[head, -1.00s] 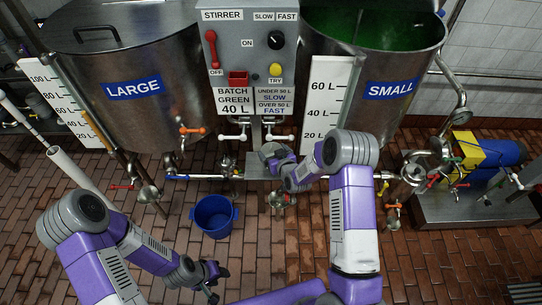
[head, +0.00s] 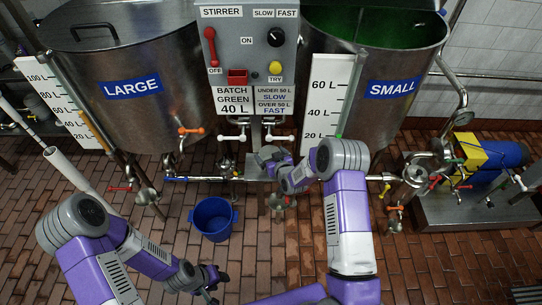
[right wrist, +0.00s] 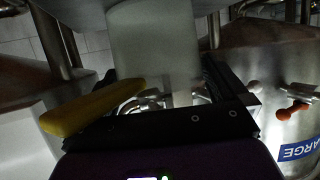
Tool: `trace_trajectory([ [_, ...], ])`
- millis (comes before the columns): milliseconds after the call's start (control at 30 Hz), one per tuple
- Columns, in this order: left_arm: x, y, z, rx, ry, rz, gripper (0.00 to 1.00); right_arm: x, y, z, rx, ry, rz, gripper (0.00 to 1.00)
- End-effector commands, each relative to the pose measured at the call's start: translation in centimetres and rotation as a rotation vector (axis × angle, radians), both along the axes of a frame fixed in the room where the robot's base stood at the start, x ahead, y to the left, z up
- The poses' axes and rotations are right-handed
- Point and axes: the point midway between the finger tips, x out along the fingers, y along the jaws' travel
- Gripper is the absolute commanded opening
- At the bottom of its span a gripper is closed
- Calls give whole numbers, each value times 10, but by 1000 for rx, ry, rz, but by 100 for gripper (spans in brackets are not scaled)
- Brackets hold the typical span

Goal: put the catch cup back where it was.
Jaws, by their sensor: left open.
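My right gripper (head: 268,163) reaches in under the control box, close to the pipework and a small grey metal ledge. Its fingertips are too small to read in the head view. In the right wrist view, a pale, whitish cylinder (right wrist: 155,48) stands just beyond the dark jaws (right wrist: 165,105). It may be the catch cup, but I cannot tell whether the jaws grip it. A yellow bar (right wrist: 92,108) crosses in front of the left jaw. My left gripper (head: 212,283) is open and empty above the brick floor. I cannot make out the catch cup in the head view.
A blue bucket (head: 213,220) stands on the floor between my arms. The LARGE tank (head: 130,110) and SMALL tank (head: 385,110) flank the stirrer box (head: 243,60). White-handled valves (head: 232,138) hang below the box. A blue and yellow pump (head: 490,155) sits at the right.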

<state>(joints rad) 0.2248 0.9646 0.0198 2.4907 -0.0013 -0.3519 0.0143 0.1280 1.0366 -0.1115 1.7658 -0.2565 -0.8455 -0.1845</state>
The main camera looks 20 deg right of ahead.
Motion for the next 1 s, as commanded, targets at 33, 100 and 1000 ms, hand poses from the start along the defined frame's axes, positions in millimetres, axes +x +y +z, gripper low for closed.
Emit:
trace_trajectory([
  [33, 0, 0, 1, 0, 0, 0, 43, 0, 0, 1, 0, 0, 0, 100],
  [100, 0, 0, 1, 0, 0, 0, 43, 0, 0, 1, 0, 0, 0, 100],
  [1000, 0, 0, 29, 0, 0, 0, 43, -102, -14, 47, 0, 1, -1, 100],
])
